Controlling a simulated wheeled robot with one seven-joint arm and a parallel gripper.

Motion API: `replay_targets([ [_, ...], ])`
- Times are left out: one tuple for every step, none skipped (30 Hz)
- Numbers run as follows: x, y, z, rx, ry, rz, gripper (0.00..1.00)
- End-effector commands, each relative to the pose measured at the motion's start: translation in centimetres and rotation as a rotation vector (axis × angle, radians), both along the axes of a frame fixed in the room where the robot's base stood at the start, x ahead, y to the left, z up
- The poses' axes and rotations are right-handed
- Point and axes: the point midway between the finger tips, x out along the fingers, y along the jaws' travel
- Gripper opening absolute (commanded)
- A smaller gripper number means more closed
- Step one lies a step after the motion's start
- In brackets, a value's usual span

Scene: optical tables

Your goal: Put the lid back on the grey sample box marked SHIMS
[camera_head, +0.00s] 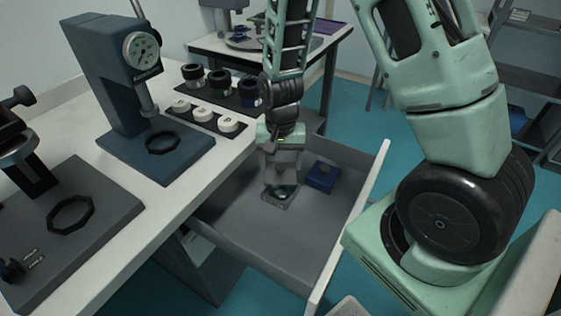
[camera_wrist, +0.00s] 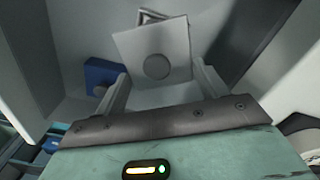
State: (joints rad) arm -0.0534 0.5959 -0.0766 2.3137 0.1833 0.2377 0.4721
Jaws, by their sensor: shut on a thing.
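My gripper (camera_head: 281,178) points down into the open drawer. In the wrist view, its fingers (camera_wrist: 160,72) are shut on a flat grey square lid (camera_wrist: 175,42) with a round knob in its middle. The lid is held turned a little in the picture. A small grey box (camera_head: 270,199) stands on the drawer floor under my gripper. In the wrist view, only an edge of the box (camera_wrist: 149,15) shows beyond the lid, which hides the rest. The lid appears above the box; I cannot tell the gap. No SHIMS marking is readable.
A blue box (camera_head: 323,177) stands in the drawer (camera_head: 262,229), right of the grey box. The drawer walls surround my gripper. The white bench (camera_head: 120,222) on the left bears a dial gauge stand (camera_head: 112,80), white round pieces (camera_head: 203,115) and dark-ringed pieces. The drawer's front floor is clear.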

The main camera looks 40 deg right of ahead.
Motion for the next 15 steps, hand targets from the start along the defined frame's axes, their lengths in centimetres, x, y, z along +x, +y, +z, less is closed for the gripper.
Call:
replay_targets([
  [0.0,0.0,-0.8,0.0,0.0,0.0,0.49],
  [0.0,0.0,-1.0,0.0,0.0,0.0,0.49],
  [0.0,0.0,-1.4,0.0,0.0,0.001,0.49],
  [0.0,0.0,-1.7,0.0,0.0,0.001,0.49],
  [0.0,0.0,-2.0,0.0,0.0,0.001,0.49],
  [0.0,0.0,-2.4,0.0,0.0,0.001,0.49],
  [0.0,0.0,-2.7,0.0,0.0,0.001,0.49],
  [0.0,0.0,-3.0,0.0,0.0,0.001,0.49],
  [0.0,0.0,-3.4,0.0,0.0,0.001,0.49],
  [0.0,0.0,-3.7,0.0,0.0,0.001,0.49],
  [0.0,0.0,-3.9,0.0,0.0,0.001,0.49],
  [0.0,0.0,-4.2,0.001,0.001,0.001,0.49],
  [0.0,0.0,-4.4,0.0,0.0,0.002,0.49],
  [0.0,0.0,-4.6,0.0,0.0,0.002,0.49],
  [0.0,0.0,-4.9,0.001,-0.001,0.002,0.49],
])
